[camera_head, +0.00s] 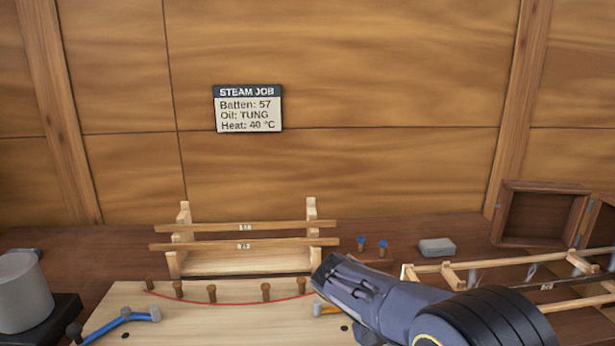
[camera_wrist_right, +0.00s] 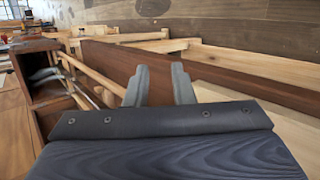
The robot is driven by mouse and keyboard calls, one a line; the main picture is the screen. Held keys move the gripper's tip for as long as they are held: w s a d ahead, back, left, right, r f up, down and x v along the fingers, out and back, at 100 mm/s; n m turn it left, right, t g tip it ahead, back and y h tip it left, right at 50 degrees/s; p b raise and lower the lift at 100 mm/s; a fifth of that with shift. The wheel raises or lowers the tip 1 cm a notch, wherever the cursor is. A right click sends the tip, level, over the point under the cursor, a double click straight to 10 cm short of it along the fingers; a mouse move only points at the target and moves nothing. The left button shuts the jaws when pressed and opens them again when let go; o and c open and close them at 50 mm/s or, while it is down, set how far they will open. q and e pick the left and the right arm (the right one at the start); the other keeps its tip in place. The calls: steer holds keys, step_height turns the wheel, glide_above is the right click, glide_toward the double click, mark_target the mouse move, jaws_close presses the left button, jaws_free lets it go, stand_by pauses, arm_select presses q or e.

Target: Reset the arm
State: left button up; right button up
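My right arm comes in from the lower right of the head view. Its gripper (camera_head: 350,283) is above the right part of the pale board (camera_head: 220,322). In the right wrist view the two grey fingers (camera_wrist_right: 160,84) stand apart with nothing between them; wooden planks show behind. The gripper partly covers a clamp with an orange part (camera_head: 322,308) on the board. My left arm and gripper are not in view.
The board holds several pegs, a red curved line and a blue clamp (camera_head: 122,322). Behind it is a rack (camera_head: 240,262) with two labelled battens. A grey pot (camera_head: 22,292) stands left. A grey block (camera_head: 436,247), wooden box (camera_head: 540,215) and wooden frame (camera_head: 500,264) are right.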

steer(key=s+d+y+p, duration=0.1)
steer(key=s+d+y, duration=0.4)
steer(key=s+y, duration=0.45)
steer(key=s+a+r+m+t+y, duration=0.1)
steer(key=s+a+t, duration=0.1)
steer(key=s, duration=0.4)
steer(key=s+a+r+m+t+y+p, duration=0.1)
steer(key=s+t+y, duration=0.1)
steer(key=s+t, duration=0.3)
steer(key=shift+s+a+r+m, duration=0.3)
steer(key=shift+s+a+m, duration=0.1)
steer(key=shift+s, duration=0.8)
steer(key=shift+s+d+t+y, duration=0.1)
steer(key=shift+t+y, duration=0.15)
steer(key=shift+t, duration=0.05)
